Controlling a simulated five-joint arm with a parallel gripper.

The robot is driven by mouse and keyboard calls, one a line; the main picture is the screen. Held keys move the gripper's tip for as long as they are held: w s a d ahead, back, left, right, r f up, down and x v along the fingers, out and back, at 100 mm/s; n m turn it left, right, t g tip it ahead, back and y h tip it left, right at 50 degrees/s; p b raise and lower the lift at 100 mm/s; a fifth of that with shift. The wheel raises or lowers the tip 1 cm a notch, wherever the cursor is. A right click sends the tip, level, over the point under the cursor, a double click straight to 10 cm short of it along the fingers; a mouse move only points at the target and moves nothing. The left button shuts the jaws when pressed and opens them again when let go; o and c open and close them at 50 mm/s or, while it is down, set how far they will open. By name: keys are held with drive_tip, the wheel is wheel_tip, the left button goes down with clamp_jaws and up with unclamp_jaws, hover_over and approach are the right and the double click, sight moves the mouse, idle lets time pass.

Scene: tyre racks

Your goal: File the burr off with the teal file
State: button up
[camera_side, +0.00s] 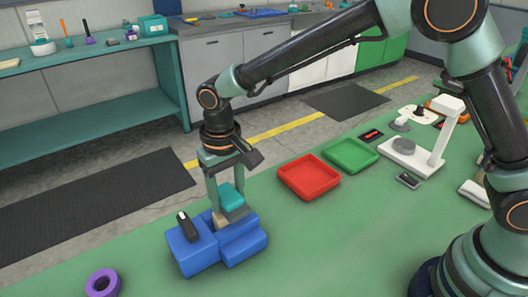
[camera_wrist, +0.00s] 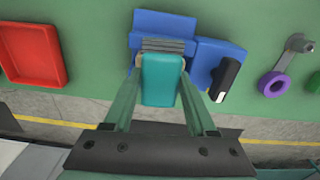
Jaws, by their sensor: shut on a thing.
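The teal file (camera_wrist: 162,80) is a blocky teal piece with a grey ridged end. It also shows in the side view (camera_side: 231,196). My gripper (camera_side: 226,178) points down with its fingers on either side of the file and is shut on it. The file is low over a blue stepped block (camera_side: 197,256), which also shows in the wrist view (camera_wrist: 165,22). Its grey end overlaps the block; I cannot tell whether they touch. A small tan piece (camera_side: 220,220) shows beside the file. No burr can be made out.
A black piece with a pale end (camera_side: 187,224) rests on the blue block's left part. A purple ring (camera_side: 102,284) lies at the front left. Red (camera_side: 309,178) and green (camera_side: 350,155) trays stand to the right. Green tabletop between block and red tray is clear.

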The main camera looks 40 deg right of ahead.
drive_tip(key=shift+f, duration=0.7)
idle(2.6)
drive_tip(key=shift+a, duration=0.6)
drive_tip(key=shift+d, duration=1.2)
drive_tip(key=shift+a, duration=1.2)
drive_tip(key=shift+d+r, duration=0.15)
drive_tip(key=shift+d, duration=1.05)
drive_tip(key=shift+a, duration=1.2)
drive_tip(key=shift+d+f, duration=0.2)
drive_tip(key=shift+d, duration=0.45)
